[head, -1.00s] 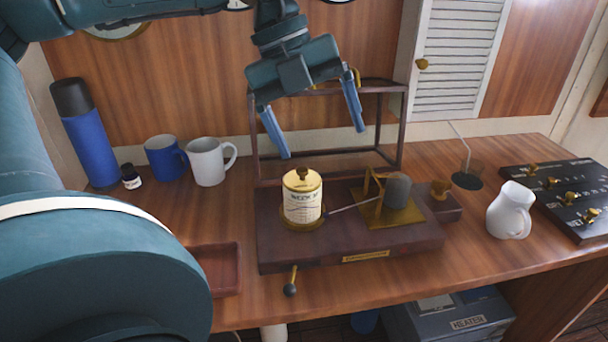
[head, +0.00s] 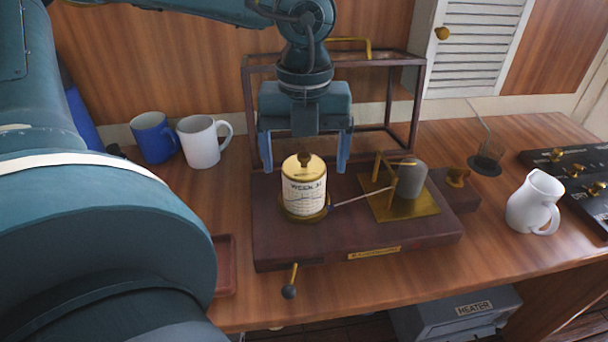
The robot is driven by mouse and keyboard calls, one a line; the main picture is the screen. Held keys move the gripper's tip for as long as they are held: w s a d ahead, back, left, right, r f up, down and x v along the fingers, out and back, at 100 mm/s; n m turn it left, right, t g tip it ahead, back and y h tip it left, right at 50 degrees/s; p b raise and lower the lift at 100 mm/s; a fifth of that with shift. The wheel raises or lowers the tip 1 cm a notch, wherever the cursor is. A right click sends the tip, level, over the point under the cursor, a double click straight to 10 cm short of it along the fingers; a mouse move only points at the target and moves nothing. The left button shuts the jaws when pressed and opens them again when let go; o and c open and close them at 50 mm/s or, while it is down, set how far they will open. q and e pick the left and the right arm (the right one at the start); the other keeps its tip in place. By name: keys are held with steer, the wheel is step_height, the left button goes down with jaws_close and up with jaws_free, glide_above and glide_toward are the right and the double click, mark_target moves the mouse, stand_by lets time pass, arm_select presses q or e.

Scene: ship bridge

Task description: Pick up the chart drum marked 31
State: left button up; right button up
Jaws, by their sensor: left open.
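The chart drum (head: 304,196) is a white paper-wrapped cylinder with a gold top and knob. Its label reads "WEEK 3" and a partly readable digit. It stands upright on the left part of a dark wooden instrument base (head: 355,246). A thin pen arm (head: 362,197) reaches its lower right side from a gold bracket. My left gripper (head: 306,166) is open and points down above and slightly behind the drum. One finger shows on each side of the drum's top in the picture; I see no contact. My right gripper is not in view.
A dark-framed case (head: 418,110) stands open behind the base. A grey cylinder (head: 411,180) sits right of the drum. White mug (head: 201,143), blue mug (head: 154,138) and reddish tray (head: 225,262) are left; a white jug (head: 534,204) and black panel are right.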

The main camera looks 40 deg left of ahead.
mark_target(304, 167)
arm_select(q)
steer(key=f, duration=0.5)
steer(key=shift+w+a+f, duration=0.1)
steer(key=shift+w+a, duration=0.1)
steer(key=shift+a, duration=0.1)
steer(key=c, duration=1.2)
